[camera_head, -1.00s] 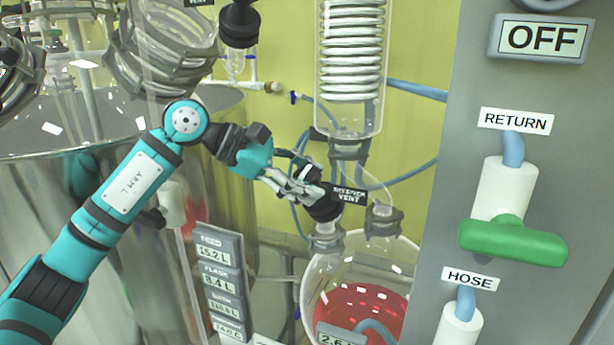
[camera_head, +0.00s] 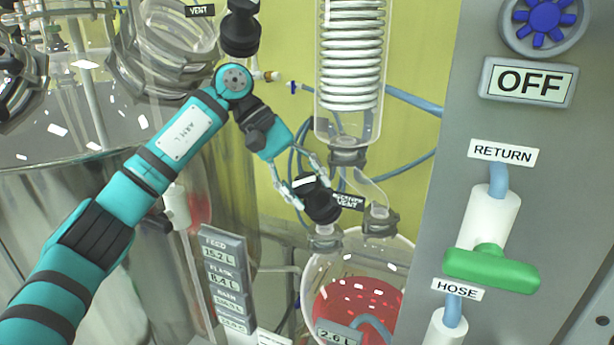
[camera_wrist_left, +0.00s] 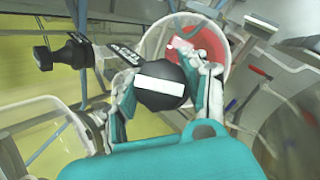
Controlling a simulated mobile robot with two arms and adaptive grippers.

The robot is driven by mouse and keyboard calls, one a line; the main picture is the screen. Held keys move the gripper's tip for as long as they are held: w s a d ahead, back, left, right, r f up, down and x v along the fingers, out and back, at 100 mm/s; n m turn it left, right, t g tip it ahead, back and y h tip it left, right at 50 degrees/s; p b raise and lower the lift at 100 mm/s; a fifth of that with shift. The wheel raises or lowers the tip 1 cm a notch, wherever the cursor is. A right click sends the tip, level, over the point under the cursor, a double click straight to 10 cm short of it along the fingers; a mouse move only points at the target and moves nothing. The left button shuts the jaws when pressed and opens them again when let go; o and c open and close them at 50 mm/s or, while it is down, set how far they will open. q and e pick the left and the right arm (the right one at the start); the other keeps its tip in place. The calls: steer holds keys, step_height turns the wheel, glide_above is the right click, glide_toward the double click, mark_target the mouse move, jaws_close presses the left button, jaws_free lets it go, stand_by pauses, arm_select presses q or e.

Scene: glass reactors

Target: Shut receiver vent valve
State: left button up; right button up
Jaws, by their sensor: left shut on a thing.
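The receiver vent valve has a black knob (camera_head: 321,203) with a white bar on its top. It sits above the left neck of the round glass receiver (camera_head: 401,262), which holds red liquid. A black tag reading "receiver vent" (camera_head: 348,202) is beside the knob, partly hidden. My left gripper (camera_head: 308,196) comes down from the upper left with its fingers on either side of the knob. In the left wrist view the knob (camera_wrist_left: 160,80) sits between both fingers, its white bar lying nearly across the picture. My right gripper is not in view.
A coiled glass condenser (camera_head: 350,70) stands behind and above the receiver. A grey panel (camera_head: 430,200) with an OFF sign and green handle (camera_head: 491,269) fills the right. A large glass vessel (camera_head: 60,150) stands at left, with a display stack (camera_head: 224,280) in front.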

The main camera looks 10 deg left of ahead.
arm_select(q)
steer(key=m+y+p, duration=0.1)
steer(key=m, duration=0.2)
steer(key=shift+r+y+p, duration=0.15)
steer(key=shift+y+p, duration=0.15)
steer(key=shift+y, duration=0.1)
steer(key=shift+m+g, duration=0.3)
steer(key=o, duration=1.2)
steer(key=shift+f, duration=0.2)
